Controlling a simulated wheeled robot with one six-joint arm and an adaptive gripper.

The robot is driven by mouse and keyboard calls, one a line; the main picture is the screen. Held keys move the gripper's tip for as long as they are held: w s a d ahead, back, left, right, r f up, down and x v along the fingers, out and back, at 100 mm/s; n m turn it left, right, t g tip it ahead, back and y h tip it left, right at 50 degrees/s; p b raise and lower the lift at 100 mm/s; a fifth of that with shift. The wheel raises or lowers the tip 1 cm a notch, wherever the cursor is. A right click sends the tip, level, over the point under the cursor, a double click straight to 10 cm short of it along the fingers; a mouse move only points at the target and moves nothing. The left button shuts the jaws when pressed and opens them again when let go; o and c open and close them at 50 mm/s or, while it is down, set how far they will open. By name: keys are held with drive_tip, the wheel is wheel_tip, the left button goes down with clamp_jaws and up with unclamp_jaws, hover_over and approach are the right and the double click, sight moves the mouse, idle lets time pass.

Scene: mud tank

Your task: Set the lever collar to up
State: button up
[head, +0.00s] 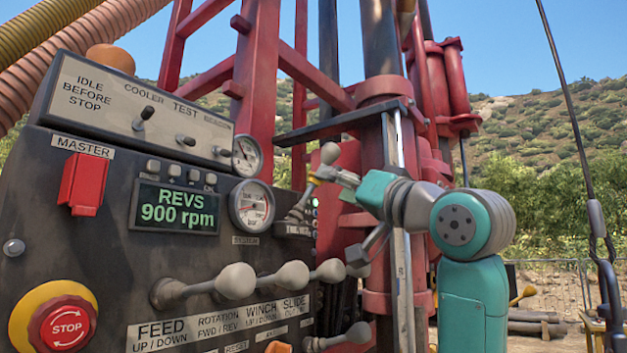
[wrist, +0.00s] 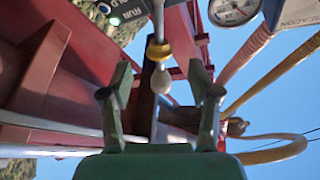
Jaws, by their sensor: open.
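A lever (head: 299,205) with a pale round knob (head: 330,153) leans up and to the right from the right end of the control panel. A yellow collar (head: 313,184) sits on its shaft below the knob. My gripper (head: 325,174) is close by on the right, with its fingers overlapping the lever in the head view. In the wrist view my gripper (wrist: 161,80) is open. The knob (wrist: 159,82) appears between its fingers, and the yellow collar (wrist: 158,50) lies just past the fingertips. I cannot tell whether anything touches. The label under the lever is partly hidden.
Several grey-knobbed levers (head: 235,280) line the panel below. A red stop button (head: 64,325) and a red master switch (head: 83,184) are at left. Gauges (head: 252,206) sit left of the lever. A red mast (head: 265,100) and pipes stand close behind my arm.

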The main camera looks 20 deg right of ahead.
sight(316, 180)
drive_tip(key=x, duration=0.6)
drive_tip(key=shift+w+a+r, duration=0.1)
drive_tip(key=shift+w, duration=0.3)
drive_tip(key=shift+c, duration=0.3)
